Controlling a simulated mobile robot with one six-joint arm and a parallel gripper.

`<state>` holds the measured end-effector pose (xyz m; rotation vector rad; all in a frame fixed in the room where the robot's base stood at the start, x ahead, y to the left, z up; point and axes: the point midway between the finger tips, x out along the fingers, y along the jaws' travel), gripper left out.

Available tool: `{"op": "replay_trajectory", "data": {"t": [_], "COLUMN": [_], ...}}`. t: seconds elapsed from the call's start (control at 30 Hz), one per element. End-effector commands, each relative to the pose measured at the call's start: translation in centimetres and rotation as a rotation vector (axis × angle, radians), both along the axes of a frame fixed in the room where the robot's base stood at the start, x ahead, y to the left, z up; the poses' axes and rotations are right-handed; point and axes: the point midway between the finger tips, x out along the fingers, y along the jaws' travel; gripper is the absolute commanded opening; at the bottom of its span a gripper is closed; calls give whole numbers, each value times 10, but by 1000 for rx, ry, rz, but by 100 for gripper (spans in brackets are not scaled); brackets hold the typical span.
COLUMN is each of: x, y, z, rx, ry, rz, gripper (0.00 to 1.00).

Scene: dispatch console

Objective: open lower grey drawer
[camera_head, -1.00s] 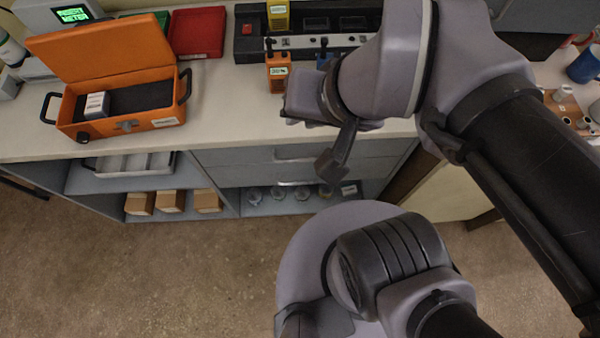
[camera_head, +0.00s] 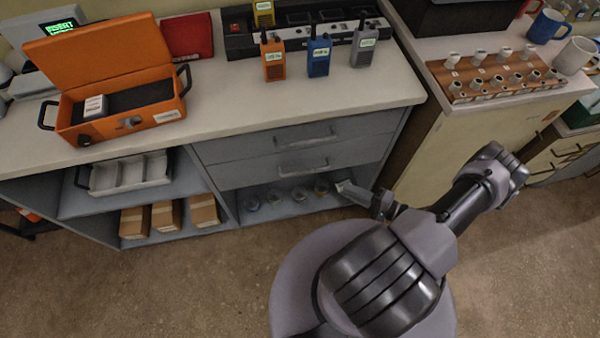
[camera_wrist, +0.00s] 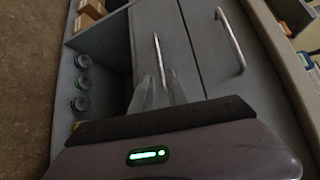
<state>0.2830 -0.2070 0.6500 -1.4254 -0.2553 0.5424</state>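The lower grey drawer (camera_head: 240,176) is shut, flush under the upper grey drawer (camera_head: 235,148). Its bar handle (camera_head: 303,171) is in plain view in the head view. In the wrist view the cabinet is turned on its side, and the lower handle (camera_wrist: 157,55) stands upright near the middle. My gripper (camera_wrist: 160,77) points at the lower drawer front there, its two pale fingers apart, with the near end of the handle showing between them. I cannot tell whether they touch it. The upper handle (camera_wrist: 231,42) is to their right.
Below the drawers an open shelf holds several small jars (camera_head: 300,194). A shelf at left holds a grey tray (camera_head: 130,173) and cardboard boxes (camera_head: 203,210). The counter (camera_head: 225,110) carries an orange case (camera_head: 100,70) and radios (camera_head: 318,55). A cream cabinet (camera_head: 450,140) stands at right.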

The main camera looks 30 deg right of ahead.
Motion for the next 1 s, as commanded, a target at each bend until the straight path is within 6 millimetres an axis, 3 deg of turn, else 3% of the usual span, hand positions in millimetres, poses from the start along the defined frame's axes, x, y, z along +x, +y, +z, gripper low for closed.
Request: {"op": "replay_trajectory", "data": {"t": [0.17,0.4,0.6,0.8,1.0], "x": [17,77,117,141,148], "y": [13,49,71,84,88], "z": [-9,-21,-27,-30,-30], "rx": [1,1,0,0,1], "ry": [-10,-8,-8,-7,-8], "rz": [-14,-7,-9,-11,-14], "gripper": [20,20,20,20,20]}}
